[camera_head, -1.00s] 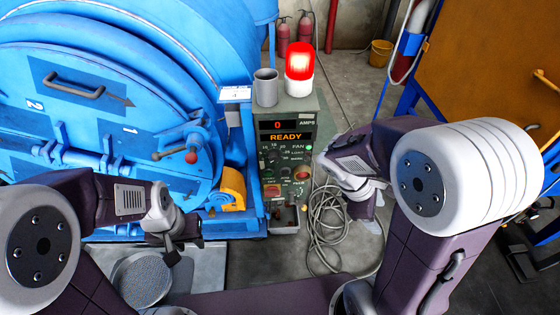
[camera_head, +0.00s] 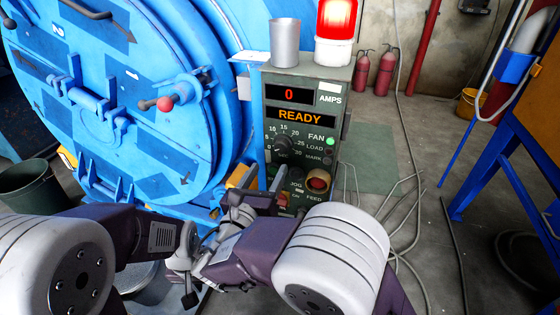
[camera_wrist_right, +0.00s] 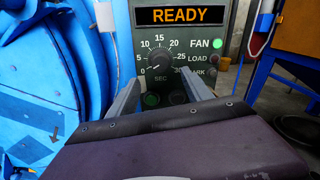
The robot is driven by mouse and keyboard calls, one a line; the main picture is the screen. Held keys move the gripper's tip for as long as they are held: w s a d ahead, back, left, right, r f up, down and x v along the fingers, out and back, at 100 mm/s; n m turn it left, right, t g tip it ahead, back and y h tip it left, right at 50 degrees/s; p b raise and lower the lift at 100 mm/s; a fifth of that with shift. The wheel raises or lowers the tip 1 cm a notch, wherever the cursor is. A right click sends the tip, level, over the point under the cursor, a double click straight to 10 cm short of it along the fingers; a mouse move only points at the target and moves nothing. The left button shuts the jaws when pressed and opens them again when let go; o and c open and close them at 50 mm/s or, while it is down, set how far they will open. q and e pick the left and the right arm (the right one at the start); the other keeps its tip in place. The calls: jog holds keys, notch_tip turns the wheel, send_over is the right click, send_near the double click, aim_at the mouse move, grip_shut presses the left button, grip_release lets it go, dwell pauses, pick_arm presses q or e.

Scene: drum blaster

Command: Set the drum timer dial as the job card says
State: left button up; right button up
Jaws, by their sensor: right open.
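The timer dial (camera_head: 283,145) is a dark round knob on the grey-green control panel, with a SEC scale around it. It also shows in the right wrist view (camera_wrist_right: 158,58); I cannot tell its pointer setting. My right gripper (camera_head: 264,184) is below the dial in the head view. In the right wrist view its two fingers (camera_wrist_right: 160,92) stand apart, empty, below and in front of the dial, not around it. A white card (camera_head: 250,57) lies left of the panel top, its writing unreadable. My left gripper (camera_head: 188,285) is low at left, partly hidden by my arms.
The panel display reads READY (camera_head: 300,117), with a lit green FAN lamp (camera_head: 330,141). A FEED button (camera_head: 318,180) sits below. A grey cup (camera_head: 284,43) and a lit red beacon (camera_head: 336,28) stand on top. The blue drum machine (camera_head: 130,90) is at left; cables lie at right.

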aim_at(280, 149)
jog(key=b+x, duration=0.2)
jog(key=x, duration=0.6)
jog(key=shift+f, duration=0.15)
jog(key=shift+w+d, duration=0.15)
jog(key=shift+w, duration=0.3)
grip_shut()
